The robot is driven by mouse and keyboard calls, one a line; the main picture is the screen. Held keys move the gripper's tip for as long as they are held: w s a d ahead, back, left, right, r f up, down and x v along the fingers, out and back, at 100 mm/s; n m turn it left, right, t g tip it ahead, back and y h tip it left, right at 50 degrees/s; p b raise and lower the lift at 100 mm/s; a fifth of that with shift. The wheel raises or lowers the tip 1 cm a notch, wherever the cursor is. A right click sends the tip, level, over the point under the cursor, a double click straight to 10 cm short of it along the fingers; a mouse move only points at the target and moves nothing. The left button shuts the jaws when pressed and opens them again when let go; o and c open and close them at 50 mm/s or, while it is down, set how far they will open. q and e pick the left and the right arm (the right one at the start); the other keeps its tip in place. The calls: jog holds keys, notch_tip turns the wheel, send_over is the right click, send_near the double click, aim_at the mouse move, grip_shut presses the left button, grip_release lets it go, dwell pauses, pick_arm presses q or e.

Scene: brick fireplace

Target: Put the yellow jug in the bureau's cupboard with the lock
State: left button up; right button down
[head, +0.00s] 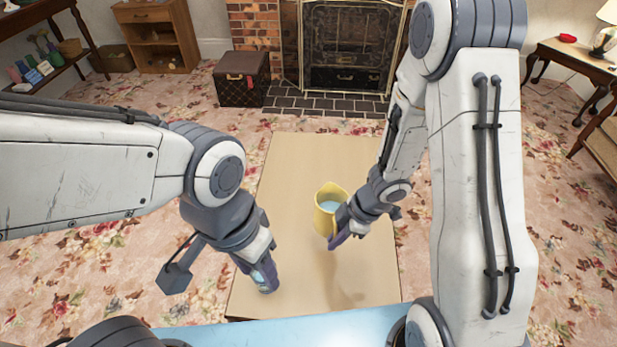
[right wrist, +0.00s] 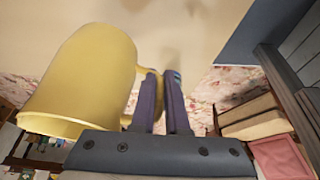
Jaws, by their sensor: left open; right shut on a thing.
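The yellow jug (head: 325,208) is in the middle of the head view, over the light wooden table (head: 300,165), with a pale blue inside showing at its mouth. My right gripper (head: 338,238) is shut on the jug's handle side. The right wrist view shows the jug (right wrist: 85,80) beside the closed fingers (right wrist: 162,103), with its handle between them. A shadow on the tabletop suggests the jug is held above it. My left gripper (head: 266,282) is open and empty over the table's near left part. I cannot make out a cupboard with a lock.
A wooden cabinet (head: 157,40) with a drawer and open shelves stands at the back left. A brown trunk (head: 242,78) is before the brick fireplace (head: 254,25). A side table (head: 575,60) with a lamp is at right. Floral carpet surrounds the table.

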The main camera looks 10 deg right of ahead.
jog(key=w+m, duration=0.1)
jog(key=w, duration=0.1)
jog(key=w+d+m+t, duration=0.1)
jog(key=m, duration=0.1)
jog(key=w+m+t, duration=0.1)
jog(key=w, duration=0.1)
jog(key=shift+w+d+r+m+h, duration=0.3)
jog(key=shift+d, duration=0.1)
jog(key=w+d+r+m+t+h, duration=0.2)
jog(key=w+d+m+h, duration=0.3)
jog(key=m, duration=0.7)
notch_tip(320, 180, up, 20)
jog(key=s+y+p, duration=0.1)
jog(key=s+p, duration=0.1)
jog(key=p, duration=1.6)
jog(key=shift+s+d+f, duration=0.25)
jog(key=shift+s+d, duration=0.1)
jog(key=shift+d, duration=0.1)
jog(key=shift+s, duration=0.1)
